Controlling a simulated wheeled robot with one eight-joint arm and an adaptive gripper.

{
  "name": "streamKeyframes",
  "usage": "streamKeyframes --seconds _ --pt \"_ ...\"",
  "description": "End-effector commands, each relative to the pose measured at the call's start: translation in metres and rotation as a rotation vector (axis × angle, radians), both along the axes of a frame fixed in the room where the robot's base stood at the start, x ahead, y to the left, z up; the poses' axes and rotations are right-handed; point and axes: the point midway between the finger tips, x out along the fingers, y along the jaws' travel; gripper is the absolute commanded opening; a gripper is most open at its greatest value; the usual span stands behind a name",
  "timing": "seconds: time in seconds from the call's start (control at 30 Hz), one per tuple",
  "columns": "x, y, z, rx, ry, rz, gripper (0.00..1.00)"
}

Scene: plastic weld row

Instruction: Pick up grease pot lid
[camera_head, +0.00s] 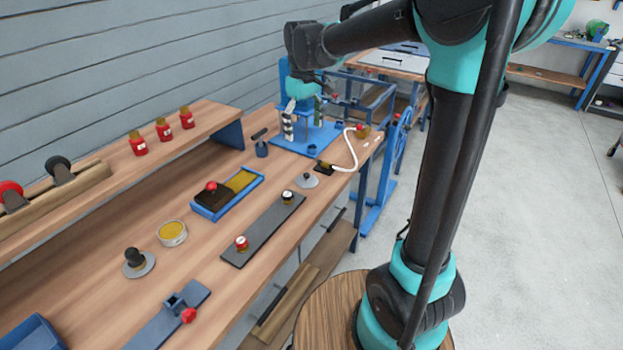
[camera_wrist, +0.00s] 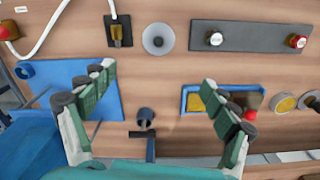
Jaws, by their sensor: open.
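A second grey disc with a small knob (camera_head: 307,181) lies farther along the bench, also in the wrist view (camera_wrist: 158,39); I cannot tell for certain which is the lid. My gripper (camera_head: 304,108) is open and empty above the far end, its fingers spread in the wrist view (camera_wrist: 160,78).
A blue tray (camera_head: 258,185) with yellow and dark contents and a dark strip with two knobs (camera_head: 265,228) lie between. A blue fixture plate (camera_head: 290,142) is below my gripper. A raised shelf (camera_head: 100,168) with red jars runs along the wall.

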Motion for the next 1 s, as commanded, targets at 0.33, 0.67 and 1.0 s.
streamKeyframes --seconds 0.33,0.67,1.0 --pt "0.001 0.000 -0.064 0.000 0.000 -0.001 0.86" --pt "0.000 0.000 -0.113 0.000 0.000 -0.002 0.86" --pt "0.002 -0.004 -0.144 0.000 0.000 -0.002 0.86"
